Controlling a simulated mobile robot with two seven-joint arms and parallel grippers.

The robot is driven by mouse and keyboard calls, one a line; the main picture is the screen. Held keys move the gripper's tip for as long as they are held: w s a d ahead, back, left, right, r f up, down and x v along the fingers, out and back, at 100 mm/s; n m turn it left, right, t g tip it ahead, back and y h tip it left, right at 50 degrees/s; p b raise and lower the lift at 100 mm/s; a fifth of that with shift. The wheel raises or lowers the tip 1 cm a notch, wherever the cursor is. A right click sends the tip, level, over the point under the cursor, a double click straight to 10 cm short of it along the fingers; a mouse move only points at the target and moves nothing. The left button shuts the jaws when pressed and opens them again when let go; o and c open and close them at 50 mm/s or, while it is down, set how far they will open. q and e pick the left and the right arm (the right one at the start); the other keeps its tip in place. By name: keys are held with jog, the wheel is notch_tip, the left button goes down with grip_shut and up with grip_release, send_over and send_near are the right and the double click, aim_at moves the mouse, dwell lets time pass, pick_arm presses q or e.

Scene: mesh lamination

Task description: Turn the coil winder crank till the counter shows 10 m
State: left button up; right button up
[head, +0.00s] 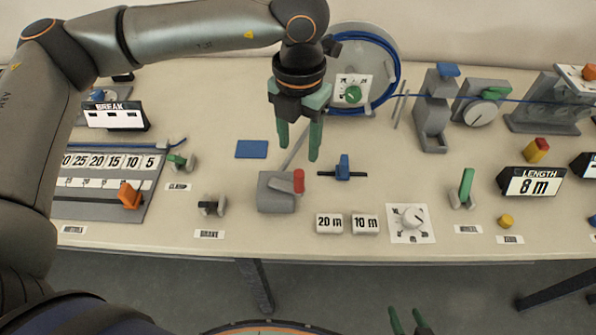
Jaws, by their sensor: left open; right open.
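The length counter (532,182) at the right reads 8 m. A large grey reel (362,62) with blue cable around its rim stands at the back centre. A grey block (276,194) with a slanting grey arm and a red handle (299,181) stands nearer the front; it looks like the crank, but I cannot be sure. My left gripper (299,148) points down above and behind the red handle, open and empty, not touching it. My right gripper (408,322) shows only as green fingertips at the bottom edge, open, in front of the table and away from the handle.
The 20 m block (329,223), 10 m block (365,223) and white dial (412,218) lie along the front. A blue clamp (344,170) stands right of the handle. A green lever (466,187) and grey machines (432,115) are further right. A ruler board (100,185) is left.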

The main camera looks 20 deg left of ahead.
aim_at(299, 169)
pick_arm(q)
notch_tip(299, 169, down, 10)
jog(key=shift+f+p, duration=0.15)
jog(key=shift+p, duration=0.5)
grip_shut()
